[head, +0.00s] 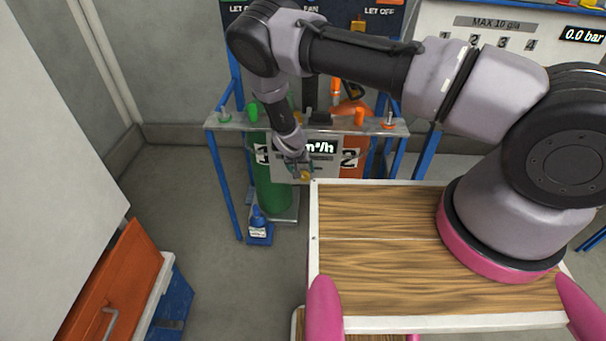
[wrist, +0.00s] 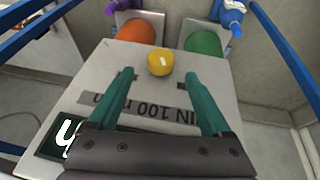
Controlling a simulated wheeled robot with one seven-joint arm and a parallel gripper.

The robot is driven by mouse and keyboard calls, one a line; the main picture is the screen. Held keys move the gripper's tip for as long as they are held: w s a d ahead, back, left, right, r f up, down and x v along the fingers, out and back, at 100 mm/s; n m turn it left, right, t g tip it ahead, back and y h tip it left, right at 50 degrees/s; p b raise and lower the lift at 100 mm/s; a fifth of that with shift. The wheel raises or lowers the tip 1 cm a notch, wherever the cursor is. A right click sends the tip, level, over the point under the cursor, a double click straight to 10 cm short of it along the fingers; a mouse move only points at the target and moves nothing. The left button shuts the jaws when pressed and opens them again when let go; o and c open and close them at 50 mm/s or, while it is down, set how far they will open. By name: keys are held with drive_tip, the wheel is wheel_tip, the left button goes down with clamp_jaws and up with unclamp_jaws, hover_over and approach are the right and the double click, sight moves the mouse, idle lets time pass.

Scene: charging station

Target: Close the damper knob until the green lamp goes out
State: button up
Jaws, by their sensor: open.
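A round yellow knob (wrist: 160,62), which looks like the damper knob, sits near the edge of a grey panel (wrist: 75,85) and has a small light mark on top. My gripper (wrist: 158,74) is open, its two teal fingers apart and pointing toward the knob, one to each side of its line. Nothing is between the fingers. I cannot tell how far the tips stand above the panel. In the head view my gripper (head: 300,168) is over the panel in front of the cylinders, with the yellow knob (head: 304,175) at its tips. I cannot single out a lit green lamp.
A green cylinder (head: 270,190) and an orange cylinder (head: 352,165) stand behind the panel in a blue frame. A metal shelf (head: 230,123) crosses above. A wooden-topped surface (head: 370,210) is in front. An orange drawer (head: 110,285) is at lower left.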

drive_tip(key=v, duration=0.5)
drive_tip(key=shift+d, duration=0.1)
drive_tip(key=w+d+r+m+g+y, duration=0.1)
drive_tip(key=w+r, duration=0.1)
drive_tip(key=r, duration=0.7)
drive_tip(key=w+r+m+y, duration=0.1)
drive_tip(key=w+r, duration=0.1)
drive_tip(key=r, duration=0.8)
drive_tip(key=d+r+m+y, duration=0.1)
drive_tip(key=d+r, duration=0.3)
drive_tip(key=r, duration=0.7)
drive_tip(key=d+r+y, duration=0.1)
drive_tip(key=d+r, duration=0.4)
drive_tip(key=r, duration=0.6)
drive_tip(key=s+d+r, duration=0.6)
drive_tip(key=r, duration=0.5)
drive_tip(key=s+d+r+t, duration=0.1)
drive_tip(key=s+d+r, duration=0.2)
drive_tip(key=s, duration=0.4)
drive_tip(key=s+d+r+t, duration=0.1)
drive_tip(key=s+d+r, duration=0.3)
drive_tip(key=s, duration=0.3)
drive_tip(key=s+d+r+m+t, duration=0.1)
drive_tip(key=s+d+r, duration=0.3)
drive_tip(key=s, duration=0.3)
drive_tip(key=shift+s+d+r+t, duration=0.2)
drive_tip(key=shift+d+r+t, duration=0.1)
drive_tip(key=shift+d, duration=0.4)
drive_tip(key=shift+w, duration=0.1)
